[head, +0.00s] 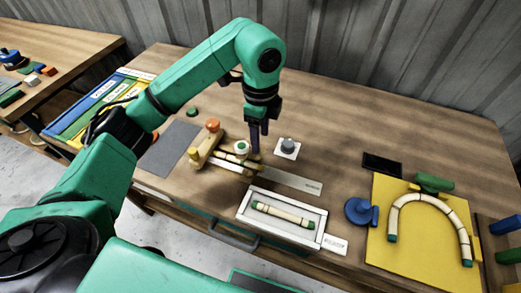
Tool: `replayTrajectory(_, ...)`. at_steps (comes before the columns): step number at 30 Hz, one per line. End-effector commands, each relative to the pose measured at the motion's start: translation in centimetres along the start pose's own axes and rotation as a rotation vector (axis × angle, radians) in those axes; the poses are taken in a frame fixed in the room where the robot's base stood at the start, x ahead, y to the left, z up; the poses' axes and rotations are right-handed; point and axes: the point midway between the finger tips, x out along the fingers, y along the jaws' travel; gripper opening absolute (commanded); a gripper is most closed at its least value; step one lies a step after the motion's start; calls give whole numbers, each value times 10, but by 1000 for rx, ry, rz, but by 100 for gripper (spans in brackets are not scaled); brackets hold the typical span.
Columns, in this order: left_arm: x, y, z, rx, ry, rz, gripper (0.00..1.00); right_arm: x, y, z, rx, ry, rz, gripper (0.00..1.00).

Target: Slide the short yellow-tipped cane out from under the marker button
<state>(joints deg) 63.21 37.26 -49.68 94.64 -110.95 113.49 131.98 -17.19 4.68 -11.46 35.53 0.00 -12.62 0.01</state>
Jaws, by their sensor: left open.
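A wooden fixture (206,146) with an orange knob (212,125) stands on the bench near the middle. A round white-and-green button (241,147), apparently the marker button, sits at its right side. A short pale cane (231,158) lies beneath and beside this button; its tip colour is too small to tell. My left gripper (256,150) points down just right of the button, its dark fingers close to the cane's right end. It is open; whether the cane lies between the fingers cannot be told. My right gripper is not in view.
A white tray (243,211) in front holds a green-tipped cane (283,215). A grey knob on a white square (288,147) stands right of my gripper. A blue object (361,211) and a yellow board (409,251) with an arched cane (432,199) are at right.

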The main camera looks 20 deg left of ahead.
Motion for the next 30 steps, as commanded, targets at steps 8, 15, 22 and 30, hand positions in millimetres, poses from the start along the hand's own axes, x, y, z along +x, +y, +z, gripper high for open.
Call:
replayTrajectory(8,54,1,0,0,1,4,61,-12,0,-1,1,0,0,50)
replayTrajectory(15,100,1,0,0,1,3,61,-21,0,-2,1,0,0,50)
replayTrajectory(22,123,0,0,2,0,0,61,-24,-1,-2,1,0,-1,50)
replayTrajectory(30,124,0,0,2,1,-1,54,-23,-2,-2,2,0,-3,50)
